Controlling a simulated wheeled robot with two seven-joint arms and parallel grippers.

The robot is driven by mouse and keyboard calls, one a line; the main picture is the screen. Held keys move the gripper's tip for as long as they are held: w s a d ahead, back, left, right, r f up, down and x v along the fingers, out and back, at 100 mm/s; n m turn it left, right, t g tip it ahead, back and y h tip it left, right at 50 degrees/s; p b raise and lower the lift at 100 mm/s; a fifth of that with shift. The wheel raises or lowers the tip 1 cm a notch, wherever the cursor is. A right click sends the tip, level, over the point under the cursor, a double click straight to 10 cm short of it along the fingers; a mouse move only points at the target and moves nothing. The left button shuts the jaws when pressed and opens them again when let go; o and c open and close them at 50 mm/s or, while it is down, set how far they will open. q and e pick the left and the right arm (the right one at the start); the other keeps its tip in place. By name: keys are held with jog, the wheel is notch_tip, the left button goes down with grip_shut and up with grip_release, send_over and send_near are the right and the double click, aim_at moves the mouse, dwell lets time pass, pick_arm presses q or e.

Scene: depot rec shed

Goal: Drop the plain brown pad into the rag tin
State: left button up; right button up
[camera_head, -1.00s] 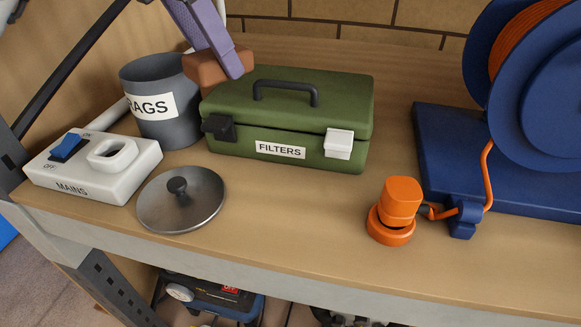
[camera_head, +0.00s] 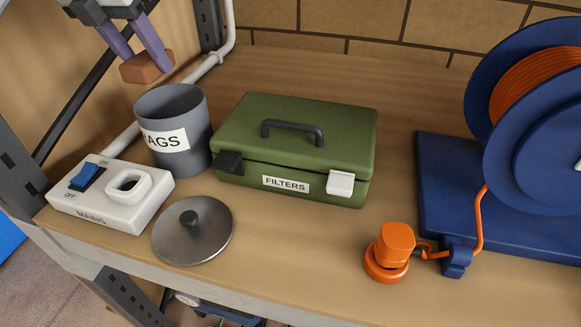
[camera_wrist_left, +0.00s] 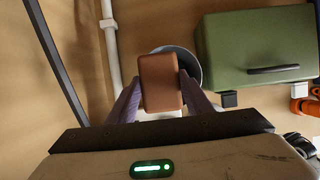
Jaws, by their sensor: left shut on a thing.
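The plain brown pad (camera_head: 146,67) is held between the purple fingers of my left gripper (camera_head: 148,64), above and a little behind the rag tin in the head view. In the left wrist view the pad (camera_wrist_left: 160,82) covers much of the tin's mouth (camera_wrist_left: 192,63). The rag tin (camera_head: 185,120) is a grey open-topped cylinder with a label partly reading "RAGS". It stands upright on the bench. Its round metal lid (camera_head: 193,232) with a black knob lies on the bench in front of it. My right gripper is not in view.
A green "FILTERS" box (camera_head: 290,150) stands right of the tin. A white "MAINS" switch box (camera_head: 110,193) sits at the front left. An orange plug (camera_head: 390,250) and blue cable reel (camera_head: 530,100) are at the right. A pale pipe (camera_head: 205,65) runs behind the tin.

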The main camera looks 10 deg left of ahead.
pick_arm(q)
jog(key=shift+f, duration=0.7)
jog(key=o, duration=1.1)
jog(key=v, duration=1)
jog(key=shift+r, duration=0.15)
